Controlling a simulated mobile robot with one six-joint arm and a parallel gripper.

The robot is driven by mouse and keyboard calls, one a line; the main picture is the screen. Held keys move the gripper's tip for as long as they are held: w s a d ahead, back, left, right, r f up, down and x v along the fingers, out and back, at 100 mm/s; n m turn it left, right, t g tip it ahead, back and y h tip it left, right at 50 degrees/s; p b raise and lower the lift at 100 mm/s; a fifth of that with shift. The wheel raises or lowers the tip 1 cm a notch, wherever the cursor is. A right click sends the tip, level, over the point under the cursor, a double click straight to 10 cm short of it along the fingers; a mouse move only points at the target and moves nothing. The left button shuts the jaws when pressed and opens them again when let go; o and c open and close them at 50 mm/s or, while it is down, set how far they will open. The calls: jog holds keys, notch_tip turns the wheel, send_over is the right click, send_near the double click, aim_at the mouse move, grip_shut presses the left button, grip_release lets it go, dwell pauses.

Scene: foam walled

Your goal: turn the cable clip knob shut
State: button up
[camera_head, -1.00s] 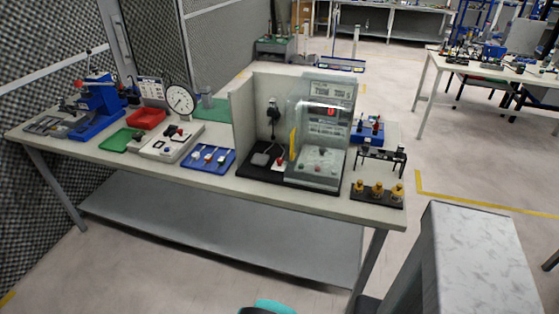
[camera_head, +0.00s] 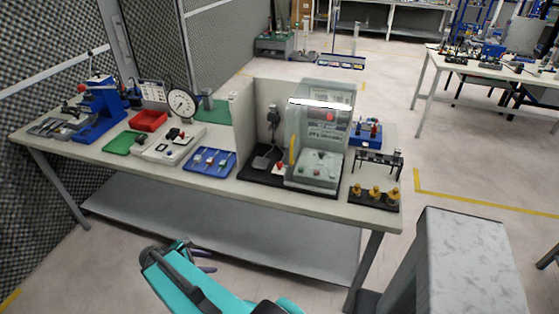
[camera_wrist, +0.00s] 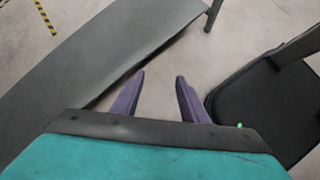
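A black base (camera_head: 362,200) at the right front corner of the workbench carries several brass-yellow knobs (camera_head: 375,193), with a dark rack (camera_head: 379,158) behind them. I cannot tell for certain which part is the cable clip knob, or how it is turned. My gripper (camera_head: 207,259) is in front of the bench, low and left of the brass knobs, clear of everything on the benchtop. In the wrist view its two purple fingers (camera_wrist: 160,82) are apart with nothing between them, over floor and a grey shelf.
The workbench (camera_head: 310,205) also holds a clear-covered test box (camera_head: 320,140), a blue tray (camera_head: 208,160), a dial gauge (camera_head: 181,104) and a blue press (camera_head: 100,105). A lower shelf (camera_head: 220,225) runs beneath. A grey block (camera_head: 465,255) stands at the lower right.

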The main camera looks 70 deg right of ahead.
jog(key=s+d+r+n+h+p, duration=0.2)
jog(key=d+r+n+h, duration=0.1)
jog(key=d+r, duration=1.2)
jog(key=g+h+p, duration=0.2)
jog(key=g, duration=0.1)
send_near(279, 164)
jog(key=v, duration=0.3)
jog(key=shift+s+a+n, duration=0.15)
jog(key=shift+n, duration=0.25)
jog(key=shift+d+f+b, duration=0.2)
jog(key=shift+f+b, duration=0.05)
jog(key=shift+b, duration=0.5)
jog(key=shift+s+d+f+b, duration=0.15)
jog(key=shift+d+b, duration=0.15)
jog(key=shift+b, duration=0.55)
jog(key=shift+d+b, duration=0.1)
jog(key=shift+b, duration=0.2)
jog(key=b, duration=0.1)
jog(key=d+b, duration=0.1)
jog(key=shift+s+f+b, duration=0.25)
jog(key=shift+s+b, duration=0.05)
jog(key=b+x, duration=0.3)
jog(key=b, duration=0.3)
jog(key=p+x, duration=0.1)
jog(key=x, duration=0.7)
jog(key=shift+d+r, duration=0.15)
